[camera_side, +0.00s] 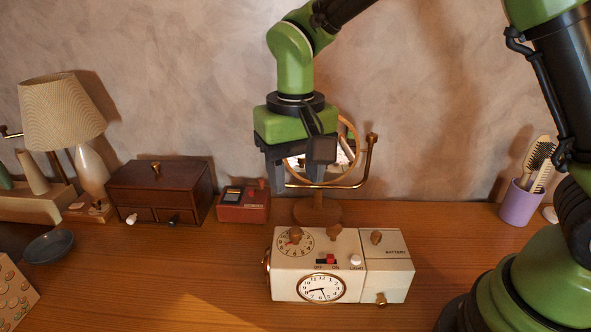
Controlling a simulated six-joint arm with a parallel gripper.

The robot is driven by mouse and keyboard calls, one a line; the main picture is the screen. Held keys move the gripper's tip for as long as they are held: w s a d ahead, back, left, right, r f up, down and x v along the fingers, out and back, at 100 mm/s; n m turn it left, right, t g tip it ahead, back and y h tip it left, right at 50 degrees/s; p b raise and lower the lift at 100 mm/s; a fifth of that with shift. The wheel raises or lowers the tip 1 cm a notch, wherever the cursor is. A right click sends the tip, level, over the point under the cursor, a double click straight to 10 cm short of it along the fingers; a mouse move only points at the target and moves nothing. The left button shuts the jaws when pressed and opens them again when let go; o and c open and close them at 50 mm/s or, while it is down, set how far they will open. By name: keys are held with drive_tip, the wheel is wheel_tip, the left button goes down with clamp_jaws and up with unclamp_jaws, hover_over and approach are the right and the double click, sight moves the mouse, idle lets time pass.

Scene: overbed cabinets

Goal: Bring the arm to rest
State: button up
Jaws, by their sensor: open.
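My gripper (300,163) hangs from the green arm with its dark fingers pointing down. It is open, with nothing seen between the fingers. It is above the wooden surface, in front of a round mirror on a stand (318,207) in this view, and partly hides it. Below and in front of it stands a cream clock box (310,268) with a dial, knobs, a red switch and a clock face. A part labelled battery (388,268) forms its right side. The gripper appears apart from the box.
A lamp (62,110), a dark wooden drawer box (160,190) and a small red box (243,205) stand at the left and back. A dark bowl (48,246) is at left. A purple cup (519,203) with brushes stands at right. The wooden surface (170,275) is clear left of the clock.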

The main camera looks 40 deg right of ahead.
idle(0.4)
drive_tip(key=s+d+r+t+y, duration=0.1)
drive_tip(key=s+d+r+t, duration=0.2)
drive_tip(key=s+r, duration=0.2)
drive_tip(key=s+d+r+t+y, duration=0.1)
drive_tip(key=s+d+r+t, duration=0.3)
drive_tip(key=s, duration=0.7)
wheel_tip(320, 180, up, 2)
drive_tip(key=shift+s+d+r+m, duration=0.1)
drive_tip(key=shift+s+d+m, duration=0.15)
drive_tip(key=shift+s+m, duration=0.05)
idle(4.1)
